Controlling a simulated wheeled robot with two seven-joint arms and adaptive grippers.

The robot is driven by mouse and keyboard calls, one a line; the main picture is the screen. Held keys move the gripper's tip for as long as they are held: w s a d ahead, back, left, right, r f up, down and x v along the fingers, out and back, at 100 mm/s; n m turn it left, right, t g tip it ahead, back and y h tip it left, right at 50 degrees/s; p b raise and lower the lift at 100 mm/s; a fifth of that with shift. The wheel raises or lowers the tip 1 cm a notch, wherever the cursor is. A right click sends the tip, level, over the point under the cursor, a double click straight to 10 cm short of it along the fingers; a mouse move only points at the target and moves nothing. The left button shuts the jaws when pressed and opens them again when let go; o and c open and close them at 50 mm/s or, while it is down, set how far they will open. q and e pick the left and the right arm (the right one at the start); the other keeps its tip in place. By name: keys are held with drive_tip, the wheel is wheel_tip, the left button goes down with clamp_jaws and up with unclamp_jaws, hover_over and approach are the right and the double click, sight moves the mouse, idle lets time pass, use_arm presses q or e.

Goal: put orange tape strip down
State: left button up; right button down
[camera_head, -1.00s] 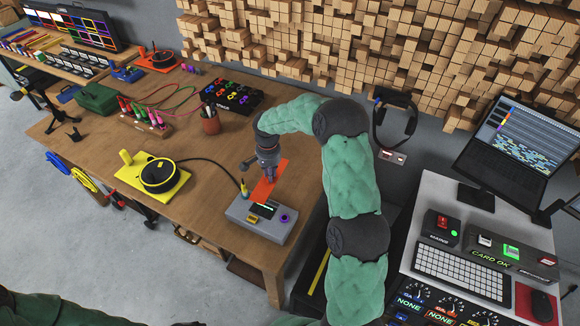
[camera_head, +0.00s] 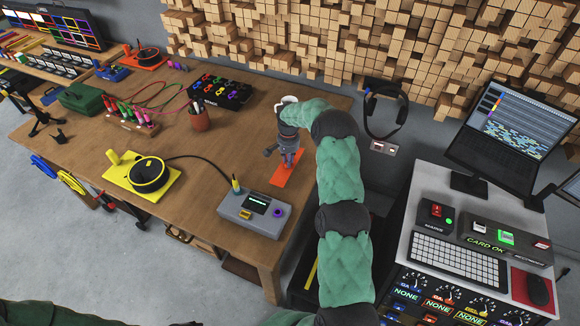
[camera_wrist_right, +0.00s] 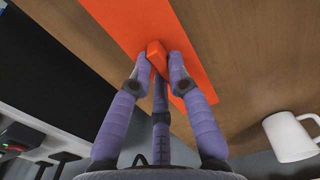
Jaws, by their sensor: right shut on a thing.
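The orange tape strip (camera_head: 287,170) is a flat, long piece at the right end of the wooden workbench, beyond the grey device. It also shows in the right wrist view (camera_wrist_right: 120,22), with a small raised orange block on it. My right gripper (camera_head: 290,158) points down over the strip. In the right wrist view its purple fingers (camera_wrist_right: 160,68) are closed around the orange block. The strip looks flat and close to the wood, but I cannot tell whether it touches. My left gripper is outside the views.
The grey device (camera_head: 252,214) with a small screen stands in front of the strip. A white mug (camera_wrist_right: 291,137) is near the gripper. The bench's right edge is close.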

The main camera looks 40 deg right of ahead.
drive_tip(key=shift+d+f, duration=0.4)
drive_tip(key=shift+f, duration=0.05)
drive_tip(key=shift+f+b, duration=0.5)
drive_tip(key=shift+f, duration=1.05)
drive_tip(key=shift+f, duration=0.15)
drive_tip(key=c, duration=1.2)
unclamp_jaws()
drive_tip(key=shift+r, duration=0.3)
wheel_tip(320, 180, up, 12)
drive_tip(key=shift+f+p, duration=0.15)
drive_tip(key=shift+p, duration=1)
